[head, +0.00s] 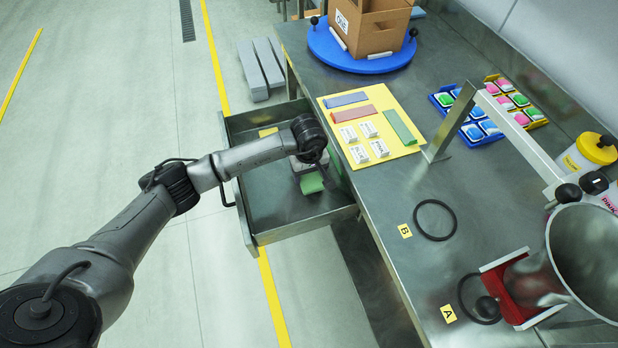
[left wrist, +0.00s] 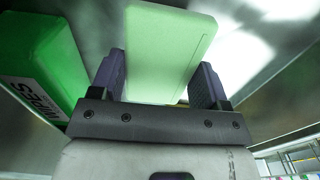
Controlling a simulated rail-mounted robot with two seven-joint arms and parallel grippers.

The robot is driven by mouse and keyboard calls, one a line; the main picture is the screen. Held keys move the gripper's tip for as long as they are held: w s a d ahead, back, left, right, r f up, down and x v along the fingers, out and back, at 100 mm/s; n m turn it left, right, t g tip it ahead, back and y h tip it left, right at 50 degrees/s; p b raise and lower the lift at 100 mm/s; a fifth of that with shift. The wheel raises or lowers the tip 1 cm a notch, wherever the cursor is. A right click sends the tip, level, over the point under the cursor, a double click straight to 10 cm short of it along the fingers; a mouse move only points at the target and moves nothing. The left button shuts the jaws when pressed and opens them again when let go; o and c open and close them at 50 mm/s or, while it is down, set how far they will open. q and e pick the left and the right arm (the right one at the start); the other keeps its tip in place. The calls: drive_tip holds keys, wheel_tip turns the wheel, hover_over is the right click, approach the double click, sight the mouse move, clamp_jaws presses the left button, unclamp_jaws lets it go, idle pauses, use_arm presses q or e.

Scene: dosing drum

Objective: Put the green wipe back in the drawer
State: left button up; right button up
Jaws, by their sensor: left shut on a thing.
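The green wipe (left wrist: 165,45) is a pale green flat piece between the two fingers of my left gripper (left wrist: 162,78), which is shut on it. In the head view the wipe (head: 312,184) shows below my left gripper (head: 309,172), inside the outline of the open drawer (head: 262,202). I cannot tell whether the wipe touches the drawer floor. A bright green box marked WIPES (left wrist: 38,58) stands beside the gripper in the left wrist view. The gripper and arm hide part of the drawer. My right gripper is not in view.
The steel table (head: 385,208) carries a yellow board (head: 396,103) with coloured strips and white labelled blocks beside the drawer. A blue turntable (head: 323,44) holds a cardboard box (head: 368,24). Black rings (head: 452,222), a red clamp (head: 508,290) and a metal drum (head: 588,255) are at right.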

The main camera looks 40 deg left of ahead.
sight(309, 178)
use_arm(q)
wheel_tip(309, 178, down, 2)
drive_tip(key=shift+f+b, duration=0.25)
drive_tip(key=shift+b, duration=0.05)
drive_tip(key=shift+d+f, duration=0.1)
drive_tip(key=shift+f, duration=0.15)
drive_tip(key=o, duration=0.8)
